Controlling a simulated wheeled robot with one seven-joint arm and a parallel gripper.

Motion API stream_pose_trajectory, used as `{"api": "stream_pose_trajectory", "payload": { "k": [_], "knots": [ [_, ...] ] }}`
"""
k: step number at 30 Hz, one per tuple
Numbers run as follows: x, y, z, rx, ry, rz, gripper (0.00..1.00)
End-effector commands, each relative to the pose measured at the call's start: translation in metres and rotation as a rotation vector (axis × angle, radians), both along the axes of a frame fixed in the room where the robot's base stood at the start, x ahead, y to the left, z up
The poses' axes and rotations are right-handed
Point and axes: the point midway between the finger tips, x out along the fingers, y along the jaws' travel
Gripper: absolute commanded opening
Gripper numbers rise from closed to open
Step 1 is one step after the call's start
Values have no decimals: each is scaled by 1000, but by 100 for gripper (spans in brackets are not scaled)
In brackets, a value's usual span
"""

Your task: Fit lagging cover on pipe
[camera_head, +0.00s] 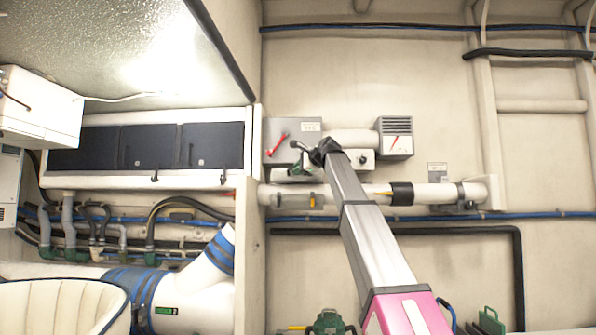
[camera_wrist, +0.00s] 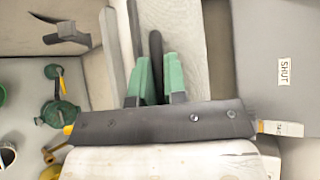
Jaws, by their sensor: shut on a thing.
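In the head view, my gripper (camera_head: 299,165) is at the wall, just above the white horizontal pipe (camera_head: 345,194). The cover is not clearly made out there. The pipe has a black band (camera_head: 402,194) right of my arm.
A grey box with a red lever (camera_head: 277,144) is beside my gripper. Its grey face shows a SHUT label (camera_wrist: 283,72) in the wrist view. A vented grey box (camera_head: 394,138) is to the right. Green valve fittings (camera_wrist: 58,105) show at left in the wrist view.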

Motion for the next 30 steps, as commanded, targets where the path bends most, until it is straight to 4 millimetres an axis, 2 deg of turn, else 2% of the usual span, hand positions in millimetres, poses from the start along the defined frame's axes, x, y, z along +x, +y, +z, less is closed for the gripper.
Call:
{"api": "stream_pose_trajectory", "payload": {
  "k": [30],
  "knots": [
    [0,0,-14,1,-2,0,0]
  ]
}}
